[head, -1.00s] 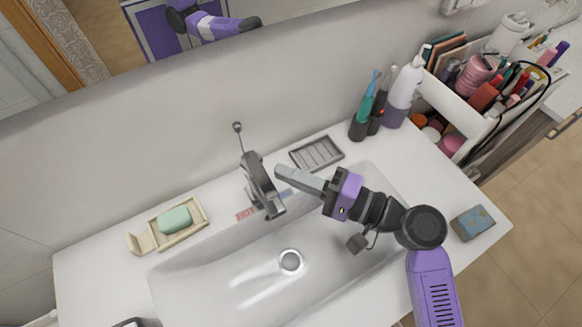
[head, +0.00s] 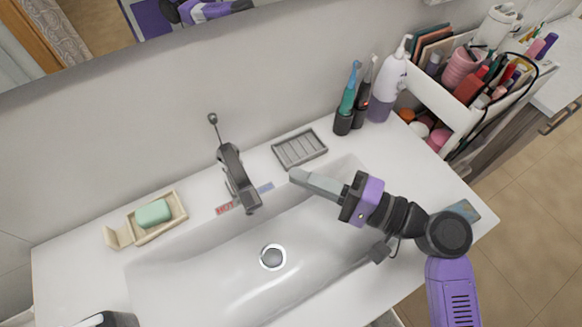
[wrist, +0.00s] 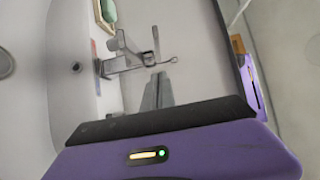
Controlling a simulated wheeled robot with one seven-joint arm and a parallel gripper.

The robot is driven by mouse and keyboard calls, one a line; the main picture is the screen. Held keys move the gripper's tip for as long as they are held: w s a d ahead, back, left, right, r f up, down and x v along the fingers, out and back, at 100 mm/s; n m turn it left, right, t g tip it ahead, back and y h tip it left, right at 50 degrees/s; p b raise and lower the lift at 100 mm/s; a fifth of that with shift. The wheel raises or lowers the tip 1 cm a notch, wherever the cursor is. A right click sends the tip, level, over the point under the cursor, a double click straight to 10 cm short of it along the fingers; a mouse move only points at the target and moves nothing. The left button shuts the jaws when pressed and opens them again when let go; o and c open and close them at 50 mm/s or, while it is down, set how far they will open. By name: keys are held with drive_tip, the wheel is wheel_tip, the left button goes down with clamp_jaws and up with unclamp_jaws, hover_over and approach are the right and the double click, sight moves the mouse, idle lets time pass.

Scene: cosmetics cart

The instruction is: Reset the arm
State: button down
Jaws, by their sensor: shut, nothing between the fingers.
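My gripper (head: 298,177) is shut and empty. It hangs over the right part of the white sink (head: 195,290), to the right of the grey faucet (head: 238,178) and apart from it. My purple and black arm reaches in from the lower right. In the wrist view my shut fingers (wrist: 157,90) point towards the faucet (wrist: 122,60), which stands beyond them.
An empty grey soap dish (head: 300,149) lies behind the gripper. Toothbrushes (head: 347,100) and a white bottle (head: 388,85) stand at the back right, beside a cosmetics cart (head: 440,105). Green soap (head: 153,213) sits at left. A blue sponge (head: 466,210) is partly behind my arm.

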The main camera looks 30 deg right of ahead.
drive_tip(key=shift+s+d+b, duration=0.25)
drive_tip(key=shift+s+d, duration=0.05)
drive_tip(key=shift+s, duration=0.75)
drive_tip(key=shift+s+d+b, duration=0.2)
drive_tip(key=shift+s+d, duration=0.05)
drive_tip(key=shift+s, duration=0.8)
drive_tip(key=s+d+f+h, duration=0.2)
drive_tip(key=d+f+h, duration=0.5)
drive_tip(key=d+h, duration=0.45)
drive_tip(key=s+a+r+n, duration=0.1)
drive_tip(key=s+a+n, duration=0.3)
drive_tip(key=s, duration=0.3)
drive_tip(key=s+a+r+n, duration=0.1)
drive_tip(key=s+a+n, duration=0.4)
drive_tip(key=s+n, duration=0.2)
drive_tip(key=shift+s+a+y, duration=0.15)
drive_tip(key=shift+s+y, duration=0.25)
drive_tip(key=shift+y, duration=0.05)
